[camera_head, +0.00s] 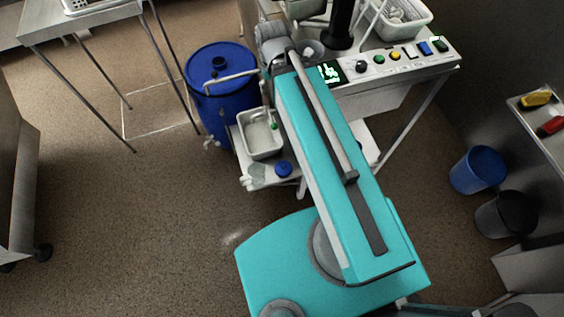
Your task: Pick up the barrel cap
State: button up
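A small round blue cap (284,168), which looks like the barrel cap, lies on the low white shelf (262,181) beside the white tray (262,136). A blue barrel (218,104) stands on the floor to the left of the bench, with a dark round opening or fitting on its top. My teal arm reaches up across the middle of the view, just right of the blue cap. Grey parts of it show at its far end, above the barrel's right side. I cannot make out gripper fingers there, and nothing held is visible.
A bench with a button panel (394,62) and white baskets (405,18) stands behind my arm. A pale container (255,174) sits left of the cap. A metal table (85,18) is at upper left. Blue (478,170) and black (505,214) bins stand right.

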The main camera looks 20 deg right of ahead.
notch_tip(320, 180, up, 12)
jog(key=p, duration=1)
jog(key=shift+f, duration=0.15)
jog(key=shift+c, duration=0.3)
jog(key=shift+c, duration=0.9)
